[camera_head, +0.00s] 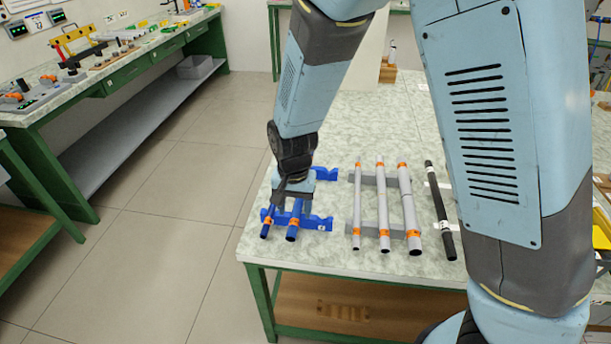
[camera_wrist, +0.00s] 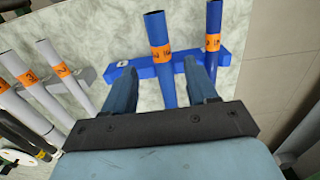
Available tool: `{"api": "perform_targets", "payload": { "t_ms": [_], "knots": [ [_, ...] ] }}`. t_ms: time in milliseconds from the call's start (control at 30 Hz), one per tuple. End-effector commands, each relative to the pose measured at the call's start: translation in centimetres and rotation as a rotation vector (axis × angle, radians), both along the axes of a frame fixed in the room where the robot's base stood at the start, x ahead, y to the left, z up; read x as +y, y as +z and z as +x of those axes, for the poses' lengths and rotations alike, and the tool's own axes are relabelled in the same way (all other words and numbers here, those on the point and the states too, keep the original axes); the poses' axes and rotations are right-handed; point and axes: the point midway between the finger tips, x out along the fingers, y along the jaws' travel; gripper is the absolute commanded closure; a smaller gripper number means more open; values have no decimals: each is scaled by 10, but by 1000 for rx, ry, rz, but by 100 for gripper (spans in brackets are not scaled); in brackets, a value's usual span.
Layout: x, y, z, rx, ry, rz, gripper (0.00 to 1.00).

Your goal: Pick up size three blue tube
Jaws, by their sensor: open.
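Two blue tubes with orange bands lie on a blue rack (camera_head: 318,223) near the table's front left edge. The thicker tube (camera_head: 292,233) is on the right in the head view, the thinner tube (camera_head: 266,230) on the left. In the wrist view the thicker tube (camera_wrist: 155,25) runs between the open fingers of my gripper (camera_wrist: 158,72), and the thinner tube (camera_wrist: 214,18) lies outside them to the right. My gripper (camera_head: 289,204) is over the rack. I cannot read the blue tubes' band markings surely. The wrist hides part of both tubes in the head view.
Several grey tubes (camera_head: 383,205) with orange bands lie on a grey rack to the right. A black tube (camera_head: 438,210) lies further right, close to my arm in the picture. Bare table (camera_head: 345,135) lies behind the racks; the floor is left.

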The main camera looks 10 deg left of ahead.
Motion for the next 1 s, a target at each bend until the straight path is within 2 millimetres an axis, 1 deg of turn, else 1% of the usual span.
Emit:
{"api": "perform_targets", "payload": {
  "t_ms": [100, 300, 433, 667, 1000],
  "knots": [
    [1, -16, -1, 2, -1, -4, 43],
    [2, -38, -2, 2, -2, -2, 43],
    [2, -44, -2, 0, -1, -1, 43],
    [3, -45, -2, 0, -1, -1, 43],
    [3, -44, -2, 0, -1, -1, 74]
  ]
}}
